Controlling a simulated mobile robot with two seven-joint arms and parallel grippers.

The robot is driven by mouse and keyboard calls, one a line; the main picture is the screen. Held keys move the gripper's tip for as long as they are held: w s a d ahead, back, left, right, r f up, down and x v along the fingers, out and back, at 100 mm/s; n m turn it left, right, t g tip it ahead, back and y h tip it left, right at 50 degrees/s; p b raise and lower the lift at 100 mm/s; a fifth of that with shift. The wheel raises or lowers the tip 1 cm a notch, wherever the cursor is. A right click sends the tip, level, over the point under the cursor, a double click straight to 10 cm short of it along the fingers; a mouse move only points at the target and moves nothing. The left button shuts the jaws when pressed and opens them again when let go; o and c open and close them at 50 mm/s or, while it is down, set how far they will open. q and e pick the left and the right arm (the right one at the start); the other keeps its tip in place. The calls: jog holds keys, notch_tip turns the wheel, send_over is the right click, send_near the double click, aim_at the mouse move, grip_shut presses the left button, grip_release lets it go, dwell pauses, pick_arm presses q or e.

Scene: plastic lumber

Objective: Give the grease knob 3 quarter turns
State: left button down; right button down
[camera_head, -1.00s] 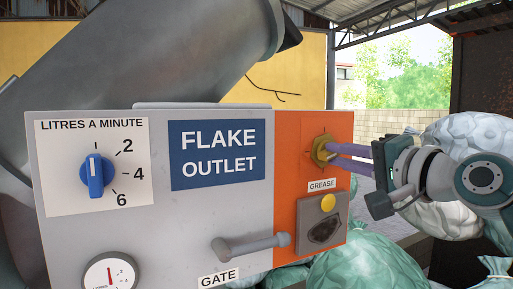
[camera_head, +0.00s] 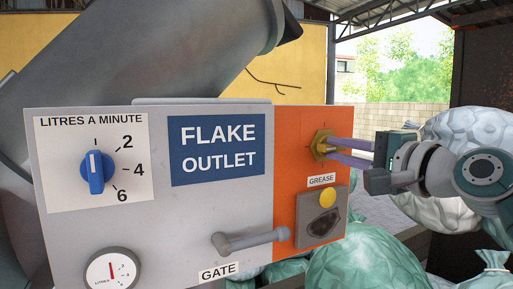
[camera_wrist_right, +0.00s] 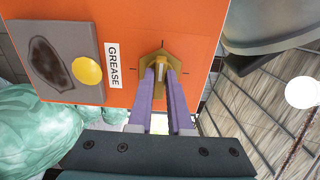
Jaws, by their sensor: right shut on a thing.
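The grease knob (camera_head: 319,143) is a brass-coloured knob on the orange panel, above the GREASE label (camera_head: 321,180). My right gripper (camera_head: 331,146) reaches in from the right with long purple fingers. In the wrist view the fingers (camera_wrist_right: 162,73) close on the bar from both sides. They partly hide the knob. My left gripper is not in view.
Below the label is a grey plate with a yellow button (camera_head: 327,198). A grey gate handle (camera_head: 250,240) juts out at lower middle. A blue dial (camera_head: 96,172) is at the left. Green bags (camera_head: 365,265) lie below the panel, and a white bag stands behind my right arm.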

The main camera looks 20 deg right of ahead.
jog(key=c, duration=0.8)
grip_release()
jog(key=shift+c, duration=0.2)
jog(key=s+b, duration=0.5)
jog(key=s, duration=0.5)
jog(key=shift+d, duration=0.35)
